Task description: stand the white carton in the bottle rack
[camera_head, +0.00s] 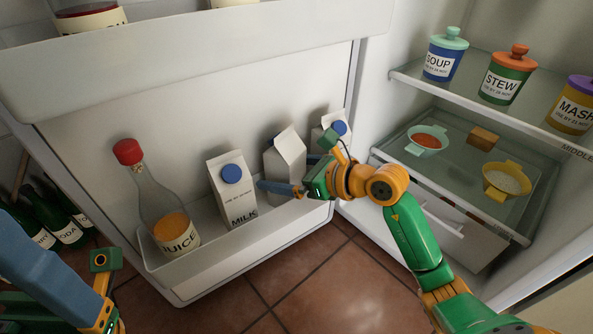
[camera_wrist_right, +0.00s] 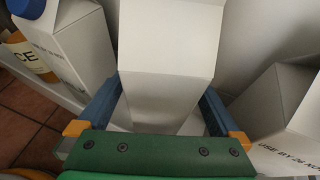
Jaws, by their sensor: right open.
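A plain white carton (camera_head: 285,164) with a gabled top stands in the bottle rack (camera_head: 215,250) on the open fridge door, with other cartons on either side. In the right wrist view this carton (camera_wrist_right: 167,60) rises between the two blue fingers.
In the rack, a milk carton (camera_head: 232,195) with a blue cap and a juice bottle (camera_head: 165,215) stand left; another blue-capped carton (camera_head: 326,128) stands right. Labelled jars (camera_head: 508,78) and bowls (camera_head: 428,142) fill the fridge shelves. Dark bottles (camera_head: 62,225) stand at the far left.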

